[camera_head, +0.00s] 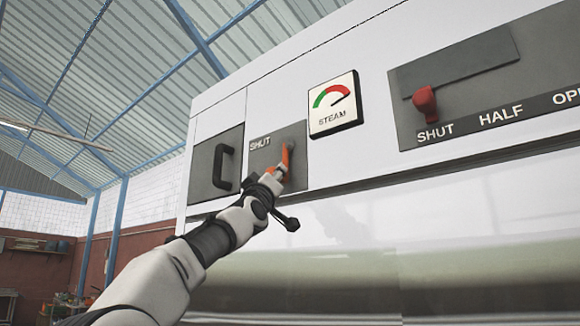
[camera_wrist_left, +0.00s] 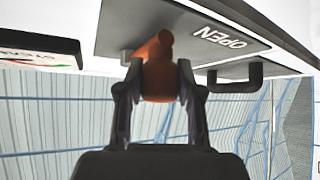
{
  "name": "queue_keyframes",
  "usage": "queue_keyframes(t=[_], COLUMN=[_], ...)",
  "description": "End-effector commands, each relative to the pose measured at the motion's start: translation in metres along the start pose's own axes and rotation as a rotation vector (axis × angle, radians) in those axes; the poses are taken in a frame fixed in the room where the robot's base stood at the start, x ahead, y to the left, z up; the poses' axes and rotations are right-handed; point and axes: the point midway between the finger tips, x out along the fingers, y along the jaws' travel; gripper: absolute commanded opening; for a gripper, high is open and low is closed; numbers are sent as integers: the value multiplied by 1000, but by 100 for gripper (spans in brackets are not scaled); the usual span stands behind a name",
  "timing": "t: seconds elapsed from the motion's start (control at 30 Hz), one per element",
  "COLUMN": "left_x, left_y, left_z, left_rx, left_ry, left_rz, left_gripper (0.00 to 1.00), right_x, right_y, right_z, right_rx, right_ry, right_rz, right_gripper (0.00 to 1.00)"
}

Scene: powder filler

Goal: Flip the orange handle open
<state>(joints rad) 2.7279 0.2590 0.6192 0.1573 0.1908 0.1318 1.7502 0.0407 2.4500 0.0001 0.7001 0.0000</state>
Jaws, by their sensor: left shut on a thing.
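The orange handle (camera_head: 286,160) is on a grey plate (camera_head: 262,152) marked SHUT at its upper left, on the front of the white machine. In the left wrist view the handle (camera_wrist_left: 158,68) sits between the two fingers of my left gripper (camera_wrist_left: 156,90), and the plate (camera_wrist_left: 180,25) carries the word OPEN. My left gripper (camera_head: 278,174) is shut on the handle, reaching up from the lower left. It covers the lower part of the plate in the head view. My right gripper is not in view.
A black pull handle (camera_head: 224,168) on a grey panel is just left of the plate. A STEAM gauge (camera_head: 334,104) is to the right. Farther right, a red knob (camera_head: 425,103) sits on a panel marked SHUT, HALF and OPEN, partly cut off.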

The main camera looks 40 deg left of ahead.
Motion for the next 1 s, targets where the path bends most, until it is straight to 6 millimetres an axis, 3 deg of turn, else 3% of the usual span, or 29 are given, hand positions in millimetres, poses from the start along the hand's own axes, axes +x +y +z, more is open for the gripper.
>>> queue_keyframes(t=[0.37, 0.4, 0.47, 1.0], left_x=[2, 2, 2, 0], left_y=[-1, -1, -1, -1], left_z=[-7, -7, -7, -3], left_rx=[-10, -10, -10, -4], left_ry=[9, 9, 9, 4], left_rz=[-6, -6, -7, -4], left_gripper=[0, 43, 62, 62], right_x=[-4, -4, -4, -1], right_y=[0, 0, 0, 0], right_z=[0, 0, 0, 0], right_rx=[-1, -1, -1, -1], right_ry=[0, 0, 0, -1], right_rz=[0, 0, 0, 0], right_gripper=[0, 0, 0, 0])
